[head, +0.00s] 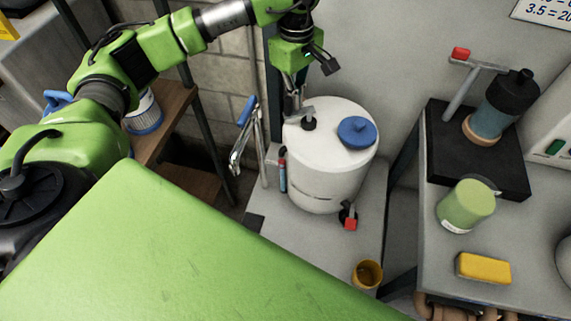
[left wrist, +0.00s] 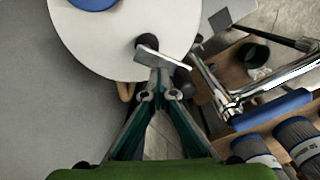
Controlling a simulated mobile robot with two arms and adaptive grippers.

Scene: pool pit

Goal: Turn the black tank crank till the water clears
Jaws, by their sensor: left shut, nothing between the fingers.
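A white round tank (head: 325,170) with a blue cap (head: 357,132) stands on the floor by the wall. Its crank, a black hub (head: 309,123) with a flat grey lever, sits on the tank top's left side. The crank also shows in the left wrist view (left wrist: 163,57). My left gripper (head: 296,109) reaches down from above at the crank, its shut fingertips close to the lever. Nothing is between the fingers; I cannot tell whether they touch the lever. A cloudy green container (head: 465,205) stands on the right bench. My right gripper is not in view.
The right bench (head: 420,225) also holds a yellow sponge (head: 483,268) and a black stand with a teal-and-brown cylinder (head: 500,98). A blue-handled metal tool (head: 243,125) is left of the tank. A yellow cup (head: 366,274) stands in front.

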